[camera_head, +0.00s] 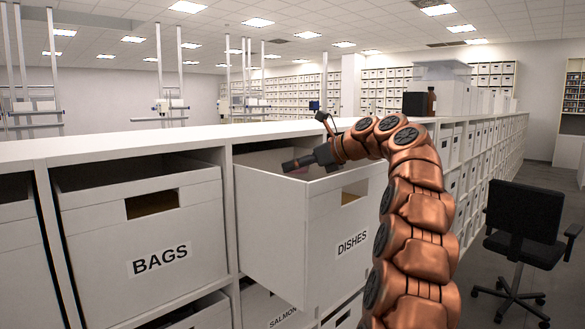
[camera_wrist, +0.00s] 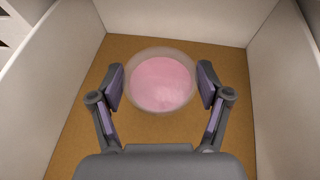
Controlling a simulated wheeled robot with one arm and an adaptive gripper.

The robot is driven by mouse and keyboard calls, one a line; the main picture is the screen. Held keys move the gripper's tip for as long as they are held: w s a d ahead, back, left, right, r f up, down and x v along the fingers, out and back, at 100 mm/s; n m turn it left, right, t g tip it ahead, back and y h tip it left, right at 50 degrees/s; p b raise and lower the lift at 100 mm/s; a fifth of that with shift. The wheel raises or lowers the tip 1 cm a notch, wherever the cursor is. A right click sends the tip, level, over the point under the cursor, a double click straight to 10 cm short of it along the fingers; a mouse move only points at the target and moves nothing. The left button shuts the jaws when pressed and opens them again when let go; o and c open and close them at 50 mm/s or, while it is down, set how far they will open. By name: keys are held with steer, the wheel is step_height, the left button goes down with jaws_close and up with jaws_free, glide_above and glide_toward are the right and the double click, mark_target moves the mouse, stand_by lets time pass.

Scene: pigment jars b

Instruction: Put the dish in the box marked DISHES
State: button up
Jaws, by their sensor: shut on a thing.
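The dish (camera_wrist: 160,83) is a round, pale translucent bowl with pink inside. In the wrist view it sits between the two fingers of my gripper (camera_wrist: 161,88), which is shut on it. The brown floor of the box (camera_wrist: 225,140) shows below the dish, with pale walls around; how high the dish is above the floor I cannot tell. In the head view the white box marked DISHES (camera_head: 337,252) juts out of the shelf, open at the top. My gripper (camera_head: 290,165) is at its opening; the dish cannot be made out clearly there.
A white box marked BAGS (camera_head: 150,235) stands to the left in the same shelf unit. A box marked SALMON (camera_head: 275,308) is below. A black office chair (camera_head: 525,230) stands in the aisle at right. A dark brown bottle (camera_head: 431,101) stands on the shelf top.

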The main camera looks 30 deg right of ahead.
steer(key=shift+w+a, duration=0.35)
steer(key=shift+w, duration=0.35)
steer(key=shift+f, duration=0.55)
steer(key=shift+f, duration=0.2)
